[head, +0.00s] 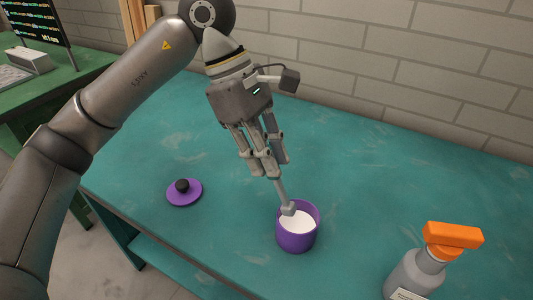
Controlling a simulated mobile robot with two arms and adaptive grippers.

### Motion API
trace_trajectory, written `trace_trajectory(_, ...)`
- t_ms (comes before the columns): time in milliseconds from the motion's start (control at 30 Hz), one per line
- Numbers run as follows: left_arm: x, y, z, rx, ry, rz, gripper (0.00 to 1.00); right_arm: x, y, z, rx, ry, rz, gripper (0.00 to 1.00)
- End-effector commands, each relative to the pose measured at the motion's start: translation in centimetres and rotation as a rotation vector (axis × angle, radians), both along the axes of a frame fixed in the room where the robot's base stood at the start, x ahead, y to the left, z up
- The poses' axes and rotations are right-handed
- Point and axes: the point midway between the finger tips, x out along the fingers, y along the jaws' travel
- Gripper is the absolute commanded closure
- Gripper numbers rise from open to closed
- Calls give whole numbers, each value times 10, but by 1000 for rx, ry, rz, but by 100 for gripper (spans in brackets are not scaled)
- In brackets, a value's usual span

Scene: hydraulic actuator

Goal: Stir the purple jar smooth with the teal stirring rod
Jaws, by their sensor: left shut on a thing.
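The purple jar (297,237) stands upright on the teal table, open at the top, with white contents inside. My left gripper (268,168) is above it, pointing down and shut on the stirring rod (282,192). The rod looks grey rather than teal here. It slants down to the right, and its thicker lower end is at the jar's mouth, over or touching the white contents; I cannot tell how deep it is. The rod's upper part is hidden between the fingers. My right gripper is out of view.
A purple lid (184,192) with a black knob lies on the table to the left of the jar. A grey spray bottle (415,273) with an orange head stands at the front right. The table (400,180) is clear behind the jar, up to the brick wall (430,80).

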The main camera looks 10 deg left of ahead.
Motion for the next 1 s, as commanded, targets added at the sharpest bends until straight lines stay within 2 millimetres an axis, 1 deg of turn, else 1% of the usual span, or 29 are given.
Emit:
trace_trajectory(333, 0, 0, 0, -1, 0, 0, 100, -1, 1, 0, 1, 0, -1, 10)
trace_trajectory(467, 0, 0, 4, -1, 0, -1, 100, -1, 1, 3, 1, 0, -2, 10)
trace_trajectory(900, 0, 0, 47, 0, -1, 0, 100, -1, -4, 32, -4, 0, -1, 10)
trace_trajectory(1000, 0, 0, 51, 0, 0, 0, 100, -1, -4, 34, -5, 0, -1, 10)
